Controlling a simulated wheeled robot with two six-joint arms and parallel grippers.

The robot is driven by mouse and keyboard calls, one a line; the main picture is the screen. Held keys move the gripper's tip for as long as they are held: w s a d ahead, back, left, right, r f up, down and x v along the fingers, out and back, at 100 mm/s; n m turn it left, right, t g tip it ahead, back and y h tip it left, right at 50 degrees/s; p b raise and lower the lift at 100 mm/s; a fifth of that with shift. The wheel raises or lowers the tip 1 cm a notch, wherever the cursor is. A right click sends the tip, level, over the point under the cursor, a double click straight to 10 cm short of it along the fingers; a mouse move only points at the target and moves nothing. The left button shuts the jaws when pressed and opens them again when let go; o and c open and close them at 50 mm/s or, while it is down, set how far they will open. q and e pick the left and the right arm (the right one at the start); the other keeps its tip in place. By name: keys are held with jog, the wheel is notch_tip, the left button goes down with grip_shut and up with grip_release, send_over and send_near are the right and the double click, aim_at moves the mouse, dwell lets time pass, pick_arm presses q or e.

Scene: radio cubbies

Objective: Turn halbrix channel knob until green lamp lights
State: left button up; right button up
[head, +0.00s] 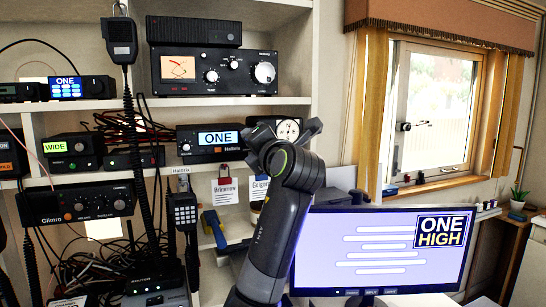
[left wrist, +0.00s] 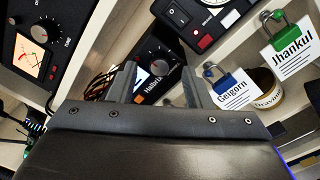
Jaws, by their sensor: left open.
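The Halbrix radio (head: 210,143) sits on the middle shelf in the head view, its blue-and-white display reading ONE. In the left wrist view the tilted Halbrix radio (left wrist: 148,92) shows between my fingers, with a round dark knob (left wrist: 157,68) on its face. My left gripper (left wrist: 158,75) is open and empty, its two fingers pointing toward the radio. Contact with the knob is not visible. In the head view my left arm rises in front of the shelf and hides the radio's right end. I cannot make out a lit green lamp on this radio. My right gripper is not in view.
A monitor (head: 378,250) at lower right shows ONE HIGH. A hand microphone (head: 121,40) hangs on a coiled cord left of the radio. Padlocks with name tags, including Geigorn (left wrist: 236,92) and Jhankul (left wrist: 291,48), are close beside the gripper. Other radios fill nearby cubbies.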

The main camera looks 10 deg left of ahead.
pick_arm(q)
jog(key=b+v, duration=0.5)
jog(key=v, duration=1.1)
